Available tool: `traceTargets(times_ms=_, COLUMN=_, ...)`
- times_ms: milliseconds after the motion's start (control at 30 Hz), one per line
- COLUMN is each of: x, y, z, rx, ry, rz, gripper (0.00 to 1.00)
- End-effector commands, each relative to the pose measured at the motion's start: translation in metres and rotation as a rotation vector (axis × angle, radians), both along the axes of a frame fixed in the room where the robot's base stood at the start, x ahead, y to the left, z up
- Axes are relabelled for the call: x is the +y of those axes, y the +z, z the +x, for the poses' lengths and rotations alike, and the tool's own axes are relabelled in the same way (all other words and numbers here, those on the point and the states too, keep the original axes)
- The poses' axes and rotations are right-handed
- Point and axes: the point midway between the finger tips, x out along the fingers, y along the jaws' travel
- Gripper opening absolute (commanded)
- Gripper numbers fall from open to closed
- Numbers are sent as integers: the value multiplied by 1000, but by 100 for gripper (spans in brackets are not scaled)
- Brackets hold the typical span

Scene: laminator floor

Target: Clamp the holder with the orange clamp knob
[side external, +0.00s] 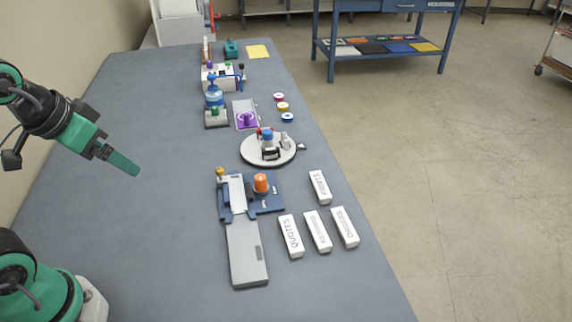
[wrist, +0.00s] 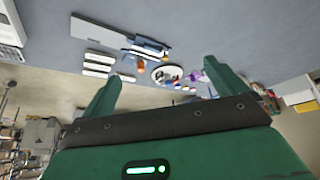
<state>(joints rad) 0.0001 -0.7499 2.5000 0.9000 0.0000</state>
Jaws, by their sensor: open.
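The orange clamp knob (side external: 261,183) stands upright on the blue fixture (side external: 268,205) in the middle of the table. It also shows small in the wrist view (wrist: 141,64). A light grey holder (side external: 237,193) sits in the left part of the fixture, and a long grey plate (side external: 246,255) extends from it toward the front. A yellow knob (side external: 220,173) is at the fixture's back left corner. My gripper (side external: 138,170) is raised above the table, well left of the fixture and touching nothing. In the wrist view its two green fingers (wrist: 160,78) are apart with nothing between them.
Several white labelled blocks (side external: 317,231) lie right of the fixture. A round white turntable (side external: 255,159) with small items is behind it. Farther back are a purple-knobbed plate (side external: 246,122) and small coloured discs (side external: 283,107). The table (side external: 160,230) left of the fixture is clear.

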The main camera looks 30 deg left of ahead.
Motion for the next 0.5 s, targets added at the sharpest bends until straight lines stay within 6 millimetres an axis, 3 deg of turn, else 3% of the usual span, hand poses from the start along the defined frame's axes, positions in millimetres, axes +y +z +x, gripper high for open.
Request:
traceTargets(times_ms=33, x=0, y=0, z=0, rx=0, ry=0, rz=0, gripper=86)
traceTargets(times_ms=200, x=-1, y=2, z=5, rx=8, ry=-1, rz=-2, gripper=53)
traceTargets(times_ms=500, x=-8, y=9, z=36, rx=67, ry=-5, rz=-11, gripper=51)
